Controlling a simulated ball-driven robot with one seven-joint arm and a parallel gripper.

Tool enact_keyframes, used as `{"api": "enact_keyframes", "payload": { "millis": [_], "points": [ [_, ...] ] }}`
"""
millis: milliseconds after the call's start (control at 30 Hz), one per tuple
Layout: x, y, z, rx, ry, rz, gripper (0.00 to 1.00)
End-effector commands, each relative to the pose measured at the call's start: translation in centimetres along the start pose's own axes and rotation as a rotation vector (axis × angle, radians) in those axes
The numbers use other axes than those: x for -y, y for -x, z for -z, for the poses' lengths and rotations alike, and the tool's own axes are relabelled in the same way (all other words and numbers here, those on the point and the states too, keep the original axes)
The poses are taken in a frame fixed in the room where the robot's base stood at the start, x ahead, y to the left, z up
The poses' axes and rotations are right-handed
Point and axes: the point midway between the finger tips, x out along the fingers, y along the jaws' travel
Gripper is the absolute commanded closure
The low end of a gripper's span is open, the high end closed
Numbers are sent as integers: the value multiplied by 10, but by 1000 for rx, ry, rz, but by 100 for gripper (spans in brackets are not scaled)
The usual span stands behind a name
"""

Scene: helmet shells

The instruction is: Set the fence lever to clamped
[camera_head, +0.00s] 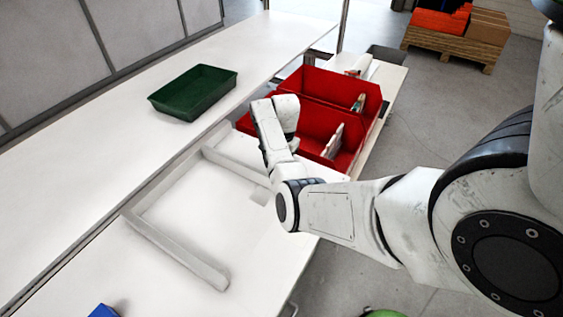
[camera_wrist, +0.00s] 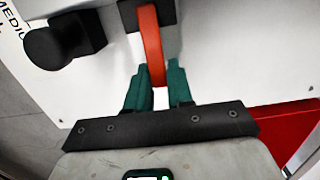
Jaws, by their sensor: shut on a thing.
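An orange-red fence lever (camera_wrist: 150,42) hangs down from a black mount on a white panel in the wrist view. My gripper (camera_wrist: 158,82) has green fingers on either side of the lever's lower end and is shut on it. The fingers partly cover the lever's tip. In the head view my own arm hides the lever and the fingers, so I cannot tell the clamp position from there.
A black knob (camera_wrist: 65,42) sticks out left of the lever. Red bins (camera_head: 318,122) stand close beside my wrist. A green tray (camera_head: 193,91) lies on the white bench (camera_head: 60,165). A pale raised frame (camera_head: 175,248) crosses the near worktop, which is otherwise mostly clear.

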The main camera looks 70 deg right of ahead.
Motion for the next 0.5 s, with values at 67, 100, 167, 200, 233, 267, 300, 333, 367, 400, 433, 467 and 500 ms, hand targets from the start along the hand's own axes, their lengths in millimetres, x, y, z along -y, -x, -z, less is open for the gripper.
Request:
{"api": "enact_keyframes", "payload": {
  "millis": [67, 100, 167, 200, 233, 267, 300, 333, 367, 400, 433, 467, 500],
  "points": [
    [0, -1, 0, -1, 1, 1, 100],
    [0, -1, 0, -1, 1, 1, 76],
    [0, -1, 0, -1, 1, 1, 70],
    [0, -1, 0, -1, 0, 1, 66],
    [0, -1, 0, -1, 0, 0, 63],
    [0, -1, 0, -1, 0, 0, 60],
    [0, -1, 0, -1, 0, 0, 57],
    [0, -1, 0, -1, 0, 0, 57],
    [0, -1, 0, -1, 0, 0, 57],
    [0, 0, 0, -1, 0, 0, 57],
    [0, 0, 0, -1, 0, 0, 57],
    [0, 0, 0, -1, 0, 0, 57],
    [0, 0, 0, -1, 0, 0, 57]
  ]
}}
